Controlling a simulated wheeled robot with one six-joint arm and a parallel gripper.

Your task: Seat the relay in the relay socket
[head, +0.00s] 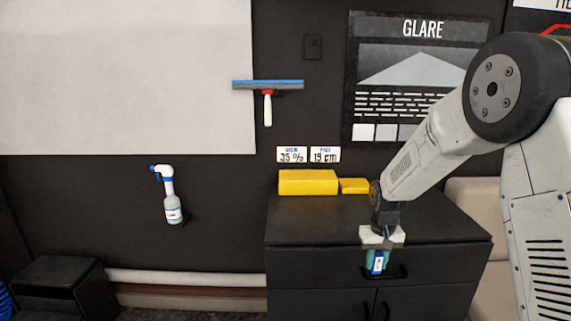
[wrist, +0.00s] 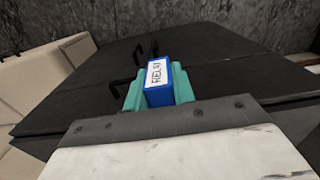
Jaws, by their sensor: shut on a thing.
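My gripper (head: 379,258) points down in front of the black cabinet's drawer face in the head view. Its teal fingers are shut on the relay (head: 377,265), a small blue block with a white label. In the wrist view the relay (wrist: 157,84) sits between the teal fingers (wrist: 158,92), its label reading "RELAY". I do not see the relay socket in either view.
The black cabinet (head: 340,226) carries a large yellow block (head: 307,182) and a smaller yellow block (head: 354,186) at its back. A spray bottle (head: 170,196) and a squeegee (head: 267,86) are at the wall. A black bin (head: 62,287) stands at lower left.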

